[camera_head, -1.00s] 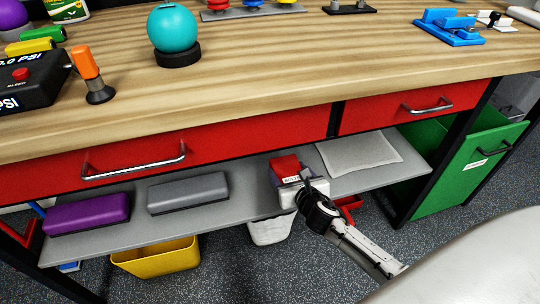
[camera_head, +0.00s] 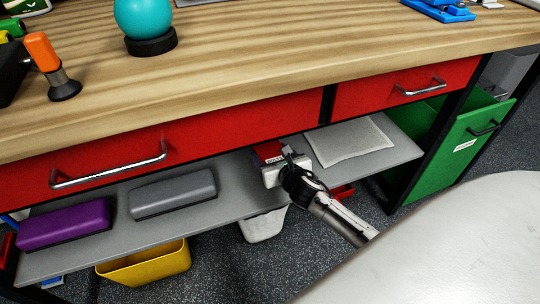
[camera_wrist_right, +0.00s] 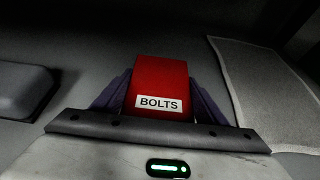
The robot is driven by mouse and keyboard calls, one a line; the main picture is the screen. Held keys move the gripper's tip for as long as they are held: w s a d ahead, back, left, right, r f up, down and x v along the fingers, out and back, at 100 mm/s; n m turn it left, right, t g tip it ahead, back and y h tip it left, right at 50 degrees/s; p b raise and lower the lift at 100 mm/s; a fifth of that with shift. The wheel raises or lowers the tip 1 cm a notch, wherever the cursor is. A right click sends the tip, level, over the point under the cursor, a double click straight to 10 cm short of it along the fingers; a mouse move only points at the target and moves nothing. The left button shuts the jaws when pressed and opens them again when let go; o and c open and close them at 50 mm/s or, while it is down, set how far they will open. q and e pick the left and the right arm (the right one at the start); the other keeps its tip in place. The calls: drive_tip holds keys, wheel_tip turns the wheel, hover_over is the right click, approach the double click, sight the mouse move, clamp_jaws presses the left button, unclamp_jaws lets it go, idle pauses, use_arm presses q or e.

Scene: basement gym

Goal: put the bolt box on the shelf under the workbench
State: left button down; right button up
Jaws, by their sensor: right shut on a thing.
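The red bolt box (camera_head: 268,153) is under the workbench (camera_head: 250,70), over the grey shelf (camera_head: 235,200), between a grey case and a light pad. My right gripper (camera_head: 283,163) is shut on it from the front. In the right wrist view the box (camera_wrist_right: 160,86) shows its white BOLTS label between the dark fingers. The underside of the box is hidden, so I cannot tell whether it touches the shelf. My left gripper is out of view.
A grey case (camera_head: 172,193) and a purple case (camera_head: 64,224) lie on the shelf to the left, the pad (camera_head: 348,138) to the right. Red drawers (camera_head: 230,145) hang close above.

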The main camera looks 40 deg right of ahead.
drive_tip(key=shift+f, duration=0.1)
drive_tip(key=o, duration=1.2)
drive_tip(key=shift+c, duration=0.2)
drive_tip(key=shift+s+r, duration=0.1)
drive_tip(key=shift+r, duration=0.15)
use_arm(q)
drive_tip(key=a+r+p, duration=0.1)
drive_tip(key=p, duration=0.1)
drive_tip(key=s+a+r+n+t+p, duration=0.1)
drive_tip(key=p, duration=0.1)
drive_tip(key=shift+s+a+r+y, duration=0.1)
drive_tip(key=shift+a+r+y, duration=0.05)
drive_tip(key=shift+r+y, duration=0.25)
use_arm(e)
drive_tip(key=v, duration=1.1)
drive_tip(key=shift+s+a, duration=0.15)
drive_tip(key=shift+s, duration=0.25)
